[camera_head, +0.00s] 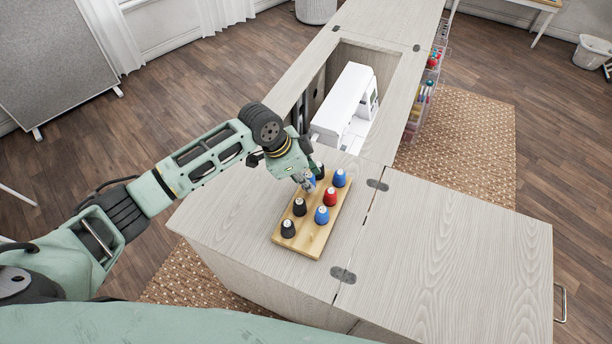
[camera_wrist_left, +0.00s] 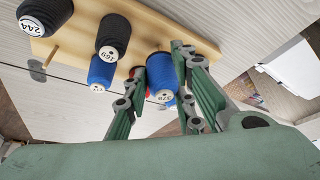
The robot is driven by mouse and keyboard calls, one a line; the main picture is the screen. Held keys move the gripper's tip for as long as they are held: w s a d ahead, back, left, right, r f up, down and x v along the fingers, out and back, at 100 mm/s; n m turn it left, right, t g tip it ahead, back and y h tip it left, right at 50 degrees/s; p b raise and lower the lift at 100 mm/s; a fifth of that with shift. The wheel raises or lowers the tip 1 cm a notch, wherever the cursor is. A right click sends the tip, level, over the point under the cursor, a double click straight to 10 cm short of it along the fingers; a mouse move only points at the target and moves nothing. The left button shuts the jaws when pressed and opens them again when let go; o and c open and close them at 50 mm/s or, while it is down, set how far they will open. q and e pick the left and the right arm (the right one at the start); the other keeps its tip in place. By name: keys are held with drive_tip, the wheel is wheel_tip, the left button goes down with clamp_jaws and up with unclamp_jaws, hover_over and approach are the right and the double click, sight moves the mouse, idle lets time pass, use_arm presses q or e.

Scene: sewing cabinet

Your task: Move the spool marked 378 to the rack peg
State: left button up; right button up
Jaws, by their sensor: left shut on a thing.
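The blue spool marked 378 (camera_wrist_left: 161,74) is between the two fingers of my left gripper (camera_wrist_left: 160,98) in the left wrist view, its white numbered end facing the camera. In the head view the left gripper (camera_head: 304,182) is over the left side of the wooden rack (camera_head: 307,237), towards its far end, and shut on this spool, which is mostly hidden there. I cannot tell whether the spool is on a peg or lifted clear. The rack also shows in the wrist view (camera_wrist_left: 75,42). My right gripper is not in view.
Other spools stand on the rack: black ones (camera_head: 299,207), a red one (camera_head: 330,197) and blue ones (camera_head: 322,215). Black spools marked 244 (camera_wrist_left: 45,14) and 169 (camera_wrist_left: 114,35) are close in the wrist view. A white sewing machine (camera_head: 345,103) sits in the cabinet opening. The right cabinet top (camera_head: 455,250) is clear.

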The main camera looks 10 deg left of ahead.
use_arm(q)
drive_tip(key=shift+f, duration=0.75)
drive_tip(key=o, duration=0.9)
drive_tip(key=shift+o, duration=0.2)
drive_tip(key=shift+r, duration=0.15)
drive_tip(key=v, duration=1.1)
drive_tip(key=shift+a+r, duration=0.2)
drive_tip(key=shift+r, duration=0.1)
drive_tip(key=shift+s, duration=0.15)
